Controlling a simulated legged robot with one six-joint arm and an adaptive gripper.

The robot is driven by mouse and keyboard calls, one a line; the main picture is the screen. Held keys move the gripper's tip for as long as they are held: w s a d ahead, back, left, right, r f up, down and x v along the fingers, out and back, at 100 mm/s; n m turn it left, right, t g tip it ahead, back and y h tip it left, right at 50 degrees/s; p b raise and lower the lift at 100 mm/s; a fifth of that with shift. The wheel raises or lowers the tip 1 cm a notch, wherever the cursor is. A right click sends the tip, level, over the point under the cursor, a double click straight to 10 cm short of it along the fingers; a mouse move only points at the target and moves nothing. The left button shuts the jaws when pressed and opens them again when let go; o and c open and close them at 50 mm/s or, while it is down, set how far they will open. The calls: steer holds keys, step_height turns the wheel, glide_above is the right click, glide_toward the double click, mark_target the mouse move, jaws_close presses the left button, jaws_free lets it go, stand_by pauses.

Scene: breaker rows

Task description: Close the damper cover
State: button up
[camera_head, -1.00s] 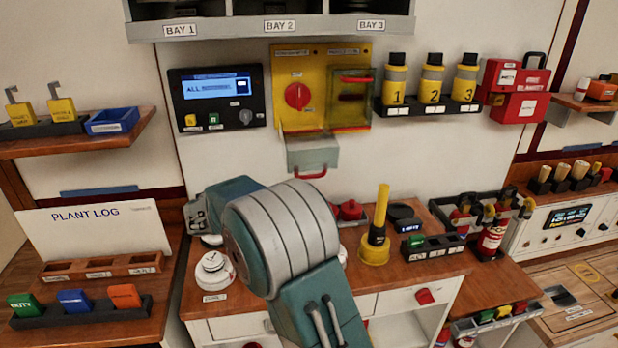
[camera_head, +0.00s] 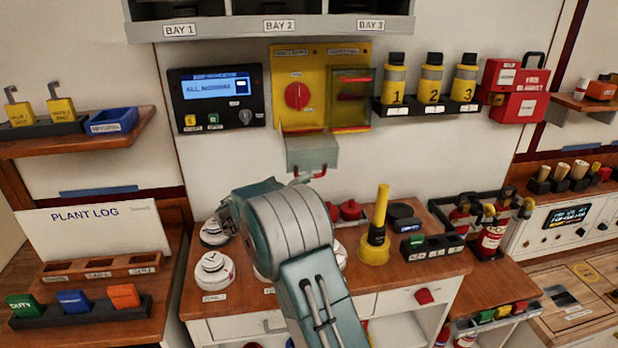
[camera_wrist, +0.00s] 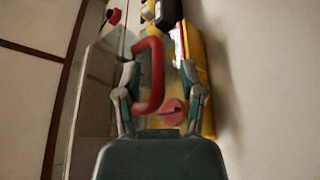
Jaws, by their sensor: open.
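A clear cover (camera_head: 312,152) with a red handle (camera_head: 318,173) hangs open and sticks out below the left yellow box (camera_head: 298,70), which has a red rotary knob (camera_head: 297,96). I take it for the damper cover; the box label is too small to read. In the wrist view, my gripper (camera_wrist: 160,76) is open, with its fingers on either side of the red handle (camera_wrist: 151,75). I cannot tell whether they touch it. The knob (camera_wrist: 172,112) shows behind. In the head view my arm mostly hides the gripper, just below the cover.
The right yellow box has its own clear cover (camera_head: 352,100) with a red handle, seemingly closed. A display panel (camera_head: 217,98) is to the left, and numbered bottles (camera_head: 431,80) to the right. Below, the bench holds white round devices (camera_head: 213,270) and a yellow-handled tool (camera_head: 377,235).

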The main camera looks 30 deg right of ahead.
steer(key=shift+x, duration=0.8)
jaws_close()
steer(key=shift+a, duration=0.1)
